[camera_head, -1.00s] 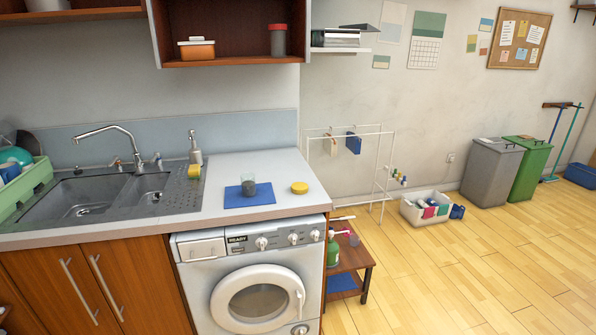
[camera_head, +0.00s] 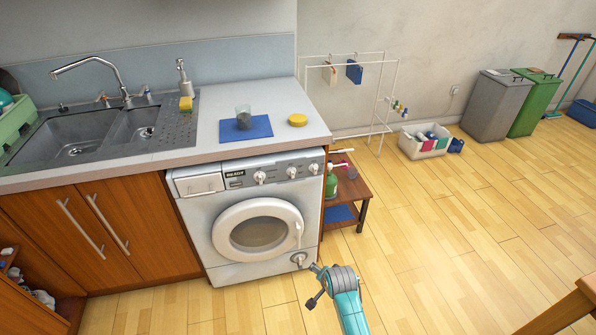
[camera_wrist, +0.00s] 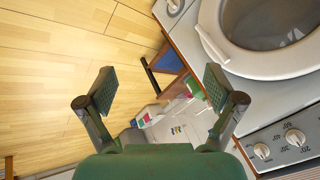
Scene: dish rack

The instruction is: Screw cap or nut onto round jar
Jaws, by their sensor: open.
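A clear round jar (camera_head: 243,114) stands upright on a blue mat (camera_head: 259,127) on the counter above the washing machine. A yellow round cap (camera_head: 298,120) lies flat on the bare counter to the right of the mat, apart from the jar. My gripper (camera_wrist: 160,88) is open and empty in the wrist view, its two fingers spread wide. It is well away from the jar and cap, which are not in the wrist view. In the head view part of my arm shows low in front of the washer; the fingertips cannot be made out there.
The washing machine (camera_head: 250,215) stands under the counter (camera_head: 215,135). The sink (camera_head: 75,140) and a soap dispenser (camera_head: 183,78) are to the left. A low wooden side table (camera_head: 352,188) with bottles is at the right. The floor (camera_head: 450,250) is largely clear.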

